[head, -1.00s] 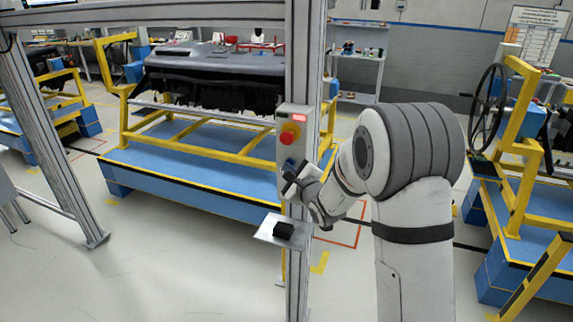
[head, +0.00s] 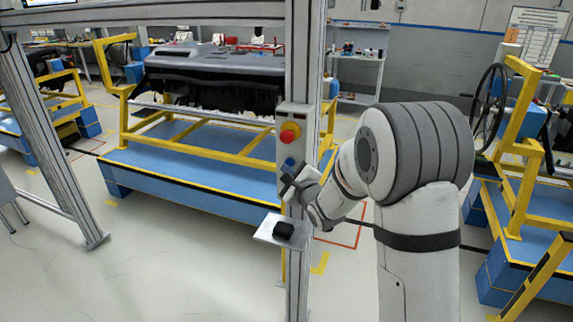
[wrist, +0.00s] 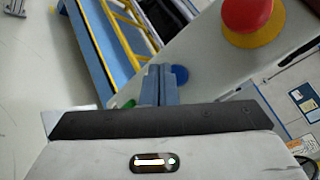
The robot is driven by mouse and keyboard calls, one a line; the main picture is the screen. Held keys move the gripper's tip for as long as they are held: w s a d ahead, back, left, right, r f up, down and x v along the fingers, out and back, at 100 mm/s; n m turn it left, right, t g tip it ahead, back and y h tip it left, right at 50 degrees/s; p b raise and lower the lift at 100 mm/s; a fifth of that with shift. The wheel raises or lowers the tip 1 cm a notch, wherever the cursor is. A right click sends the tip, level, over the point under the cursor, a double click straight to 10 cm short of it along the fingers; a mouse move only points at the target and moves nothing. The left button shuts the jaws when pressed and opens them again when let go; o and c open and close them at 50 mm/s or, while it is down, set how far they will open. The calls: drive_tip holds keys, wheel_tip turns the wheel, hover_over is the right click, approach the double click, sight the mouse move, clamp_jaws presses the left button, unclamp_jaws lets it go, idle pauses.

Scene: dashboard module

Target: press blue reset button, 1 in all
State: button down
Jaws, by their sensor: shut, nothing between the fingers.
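The blue reset button (head: 289,161) is on the grey control box (head: 283,145), below the red emergency stop on its yellow ring (head: 290,132). The box is mounted on the grey metal post. My gripper (head: 287,182) is just below the blue button in the head view, its fingers together and empty. In the wrist view the shut fingertips (wrist: 162,72) appear immediately left of the blue button (wrist: 181,76) and hide part of its edge. The red emergency stop (wrist: 247,14) shows at the upper right there. The indicator at the box's top looks unlit.
A small metal shelf (head: 264,231) with a black object (head: 284,230) on it projects from the post below my gripper. A dashboard (head: 215,75) rests on a yellow and blue stand behind the post. Open floor lies to the left.

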drive_tip(key=s, duration=0.1)
drive_tip(key=s+a+b, duration=0.1)
drive_tip(key=s, duration=0.1)
drive_tip(key=s+b, duration=0.1)
drive_tip(key=shift+s+a, duration=0.35)
drive_tip(key=shift+d, duration=0.1)
idle(0.6)
drive_tip(key=s+d+n+g+h, duration=0.5)
drive_tip(key=s+d+n+h, duration=0.2)
drive_tip(key=s+d+n, duration=0.4)
drive_tip(key=s+d+n+g, duration=0.3)
drive_tip(key=s+n, duration=0.2)
drive_tip(key=s, duration=0.6)
drive_tip(key=s+d+n+g, duration=0.3)
drive_tip(key=s+n+g, duration=0.1)
drive_tip(key=s, duration=0.7)
drive_tip(key=shift+s+d+f+n+h, duration=0.2)
drive_tip(key=shift+d+n+h, duration=0.1)
drive_tip(key=shift+n, duration=0.2)
